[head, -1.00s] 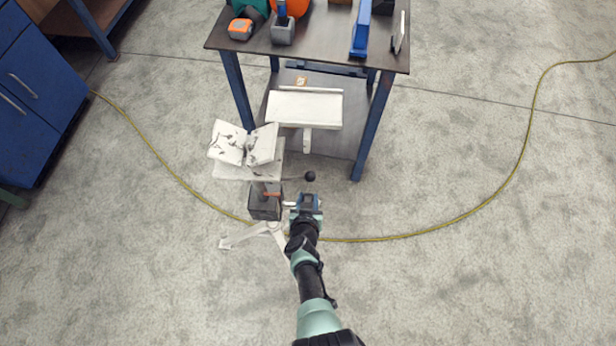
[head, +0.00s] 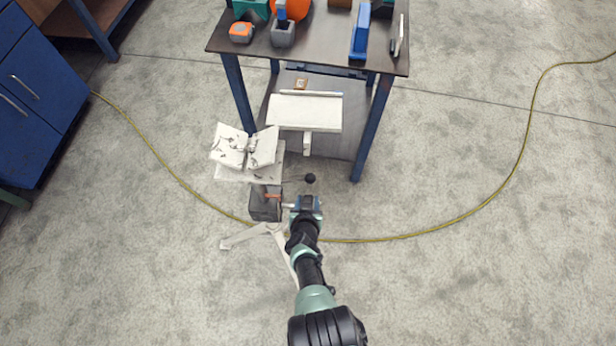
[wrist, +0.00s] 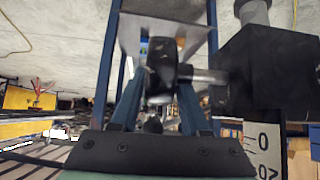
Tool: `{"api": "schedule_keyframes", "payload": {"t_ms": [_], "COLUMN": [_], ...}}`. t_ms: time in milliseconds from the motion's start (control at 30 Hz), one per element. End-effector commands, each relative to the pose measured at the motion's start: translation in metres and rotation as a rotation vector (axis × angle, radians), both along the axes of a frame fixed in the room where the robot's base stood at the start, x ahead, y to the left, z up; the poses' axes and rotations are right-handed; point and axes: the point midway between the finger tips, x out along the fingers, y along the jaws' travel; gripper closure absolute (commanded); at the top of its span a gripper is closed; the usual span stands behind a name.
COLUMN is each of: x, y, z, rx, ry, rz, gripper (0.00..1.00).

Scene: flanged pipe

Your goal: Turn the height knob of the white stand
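The white stand has a pale top plate (head: 232,173), a dark box (head: 264,206) on its column and splayed white legs (head: 246,236). A metal shaft (head: 288,206) runs from the right side of the box to my gripper (head: 306,203). In the wrist view, the black height knob (wrist: 162,68) sits between the two blue fingers of my gripper (wrist: 162,85), which close in on both sides of it. Its metal shaft (wrist: 205,76) leads to the dark box (wrist: 268,72). In the head view my gripper hides the knob.
An open white V-shaped piece (head: 245,148) rests above the stand's plate. A yellow cable (head: 400,236) crosses the floor.

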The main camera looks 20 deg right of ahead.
Motion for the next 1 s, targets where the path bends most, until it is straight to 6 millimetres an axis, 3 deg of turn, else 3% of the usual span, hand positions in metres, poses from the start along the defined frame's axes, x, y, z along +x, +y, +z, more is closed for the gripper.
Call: {"api": "schedule_keyframes", "payload": {"t_ms": [100, 467, 1000], "x": [0.000, -0.001, -0.047], "y": [0.000, 0.000, 0.025], "z": [0.000, 0.005, 0.058], "rx": [-0.001, -0.003, -0.002], "ry": [-0.001, -0.002, -0.001], "rz": [-0.001, -0.001, 0.000], "gripper": [0.35, 0.35, 0.35]}}
